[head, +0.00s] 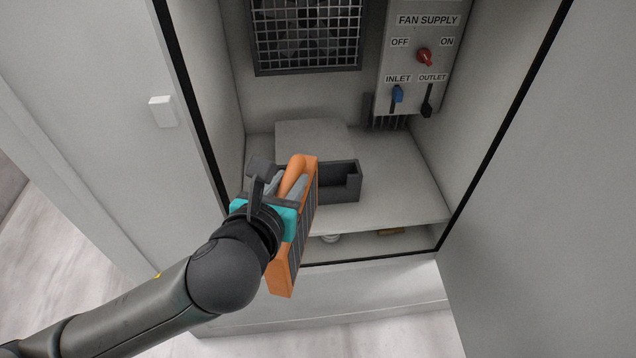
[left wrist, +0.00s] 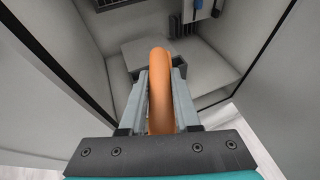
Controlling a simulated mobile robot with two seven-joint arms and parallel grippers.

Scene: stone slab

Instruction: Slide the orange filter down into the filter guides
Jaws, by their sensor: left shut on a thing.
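The orange filter (head: 281,278) is a thin framed panel with a dark pleated face and a rounded orange handle (left wrist: 159,75). My left gripper (head: 287,186) is shut on the handle and holds the filter tilted in front of the cabinet opening. The left wrist view shows the handle between the two grey fingers (left wrist: 159,88). The dark grey filter guides (head: 346,187) sit on the cabinet shelf, just behind and right of the filter. Their left part is partly hidden by the filter and gripper. My right gripper is not in view.
A light grey block (head: 310,134) stands behind the guides. A fan grille (head: 307,35) and a control panel (head: 418,50) with a red knob, a blue lever and a black lever are on the back wall. Cabinet side walls flank the opening. Shelf right of the guides is clear.

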